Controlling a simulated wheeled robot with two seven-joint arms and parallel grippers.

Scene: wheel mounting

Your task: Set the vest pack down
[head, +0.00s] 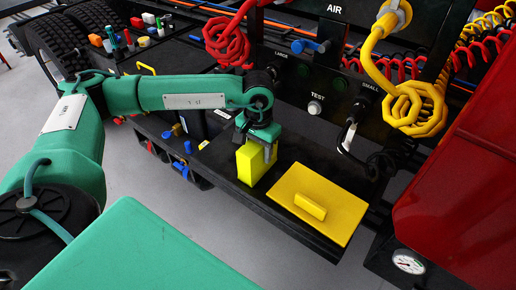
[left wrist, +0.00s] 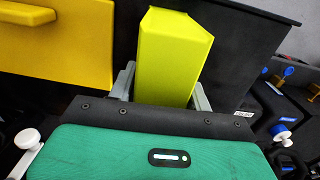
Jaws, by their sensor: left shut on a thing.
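The vest pack, a bright yellow-green block (head: 249,164), is upright at the black shelf in the head view. My left gripper (head: 266,146) comes down from above and is shut on it. In the left wrist view the vest pack (left wrist: 172,55) stands between the two grey fingers (left wrist: 160,88). Its lower end is close to the black shelf (head: 213,160); I cannot tell whether it touches. My right gripper is in neither view.
A yellow lid with a raised handle (head: 330,190) lies on the shelf just right of the vest pack. The black panel with a TEST knob (head: 315,107) rises behind. Red (head: 227,42) and yellow (head: 414,105) coiled hoses hang above. A red cabinet (head: 460,170) stands at right.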

